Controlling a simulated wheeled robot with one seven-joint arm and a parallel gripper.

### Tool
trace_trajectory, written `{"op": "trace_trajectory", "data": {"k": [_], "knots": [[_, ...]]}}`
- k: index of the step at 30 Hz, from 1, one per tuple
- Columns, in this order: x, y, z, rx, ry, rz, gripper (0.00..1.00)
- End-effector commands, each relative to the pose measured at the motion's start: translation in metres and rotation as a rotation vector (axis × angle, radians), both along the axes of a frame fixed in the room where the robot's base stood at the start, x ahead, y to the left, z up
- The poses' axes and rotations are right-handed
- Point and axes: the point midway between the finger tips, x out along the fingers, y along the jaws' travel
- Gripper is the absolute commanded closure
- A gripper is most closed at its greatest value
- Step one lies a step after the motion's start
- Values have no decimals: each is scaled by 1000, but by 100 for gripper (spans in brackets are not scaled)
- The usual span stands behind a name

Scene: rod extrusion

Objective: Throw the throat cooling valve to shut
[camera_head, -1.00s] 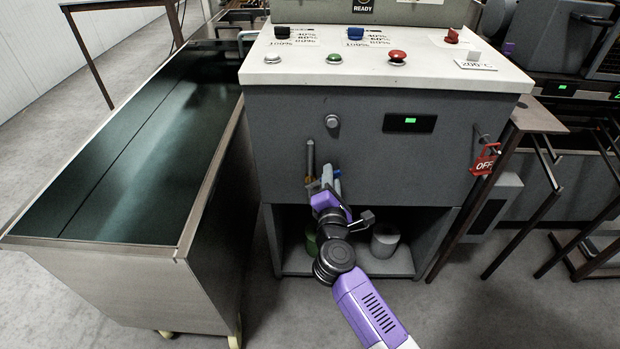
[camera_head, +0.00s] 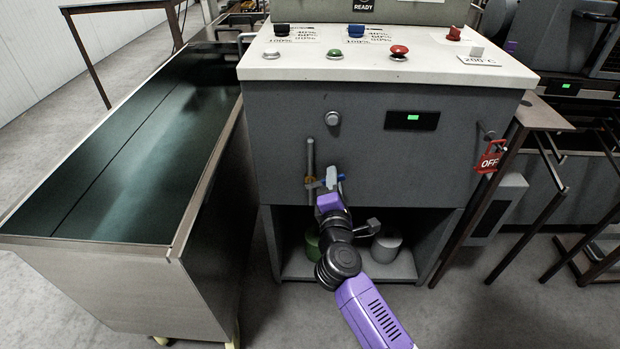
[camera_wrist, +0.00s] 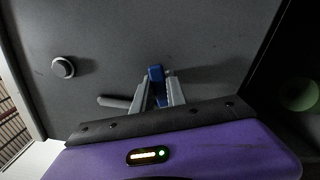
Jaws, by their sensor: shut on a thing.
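The throat cooling valve sits on a thin vertical pipe (camera_head: 310,158) on the cabinet's front. Its brass body (camera_head: 311,183) shows left of my gripper. My gripper (camera_head: 331,176) is at the valve, its fingers shut on the blue lever (camera_head: 342,177), whose end shows to the right of the fingers. In the wrist view the blue lever (camera_wrist: 156,73) lies between the two grey fingers (camera_wrist: 160,90), and the grey pipe (camera_wrist: 113,101) shows beside them. The lever appears to lie crosswise to the pipe. My fingers hide its middle.
A round knob (camera_head: 332,118) and a small display (camera_head: 411,120) are above on the cabinet front (camera_head: 270,140). A red OFF tag (camera_head: 490,157) hangs at right. A large tank (camera_head: 205,190) stands close at left. The open shelf below holds a green container (camera_head: 312,242) and a grey one (camera_head: 386,246).

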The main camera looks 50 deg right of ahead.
Motion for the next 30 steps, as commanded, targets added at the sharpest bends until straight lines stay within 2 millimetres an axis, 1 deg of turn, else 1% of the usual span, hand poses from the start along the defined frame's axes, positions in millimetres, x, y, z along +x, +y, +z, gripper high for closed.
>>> {"op": "trace_trajectory", "data": {"k": [1,2,17,30], "knots": [[0,0,-5,12,-13,1,100],[-1,0,-5,18,-21,1,100],[-1,-1,-6,39,-47,1,100],[-3,-2,-16,125,-159,0,100]]}}
